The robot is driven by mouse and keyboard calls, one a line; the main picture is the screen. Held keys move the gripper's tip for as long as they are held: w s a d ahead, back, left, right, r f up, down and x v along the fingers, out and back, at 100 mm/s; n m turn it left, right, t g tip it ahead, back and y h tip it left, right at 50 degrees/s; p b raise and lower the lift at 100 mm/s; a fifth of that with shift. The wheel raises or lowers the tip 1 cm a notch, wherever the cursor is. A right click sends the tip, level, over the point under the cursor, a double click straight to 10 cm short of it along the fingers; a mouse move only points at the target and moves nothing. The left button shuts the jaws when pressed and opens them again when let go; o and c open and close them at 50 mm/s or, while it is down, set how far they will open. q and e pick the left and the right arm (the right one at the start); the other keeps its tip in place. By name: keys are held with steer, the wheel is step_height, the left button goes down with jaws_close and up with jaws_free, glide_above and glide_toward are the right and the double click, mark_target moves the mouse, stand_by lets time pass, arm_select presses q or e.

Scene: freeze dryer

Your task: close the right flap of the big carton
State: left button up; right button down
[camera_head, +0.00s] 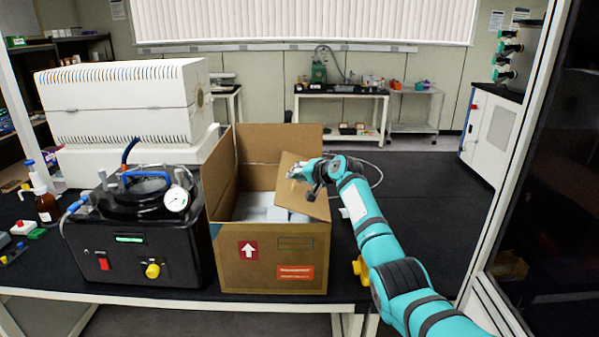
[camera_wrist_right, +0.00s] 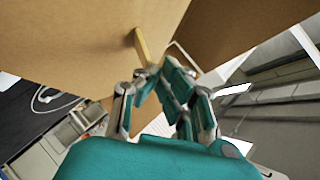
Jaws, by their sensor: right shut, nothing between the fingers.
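The big brown carton (camera_head: 234,262) stands on the black bench, with pale boxes (camera_head: 262,213) inside. Its right flap (camera_head: 312,205) tilts inward over the right part of the opening, which is still partly uncovered. The left flap (camera_head: 222,180) and back flap (camera_head: 262,142) stand up. My right gripper (camera_head: 298,174) is at the upper edge of the right flap, shut and empty. In the right wrist view, the shut fingertips (camera_wrist_right: 152,72) are close to brown cardboard (camera_wrist_right: 75,40); whether they touch it cannot be told. My left gripper is out of view.
A black vacuum device (camera_head: 140,245) with a gauge stands directly left of the carton. A white machine (camera_head: 125,105) is behind it. The bench's front edge (camera_head: 180,296) runs just before the carton. A glass door frame (camera_head: 520,150) rises at right.

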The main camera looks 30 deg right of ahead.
mark_target(283, 183)
steer(key=shift+w+a+f, duration=0.15)
steer(key=shift+f, duration=0.25)
steer(key=shift+w+a+f, duration=0.1)
steer(key=shift+f, duration=0.3)
steer(key=shift+w+a+f+b, duration=0.2)
steer(key=shift+a+f+b, duration=0.2)
steer(key=shift+b, duration=0.05)
steer(key=shift+w+a+f, duration=0.1)
steer(key=shift+a+f, duration=0.1)
steer(key=shift+f, duration=0.05)
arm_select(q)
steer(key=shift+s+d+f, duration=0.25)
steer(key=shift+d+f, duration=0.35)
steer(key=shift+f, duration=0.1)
arm_select(e)
steer(key=shift+f, duration=0.1)
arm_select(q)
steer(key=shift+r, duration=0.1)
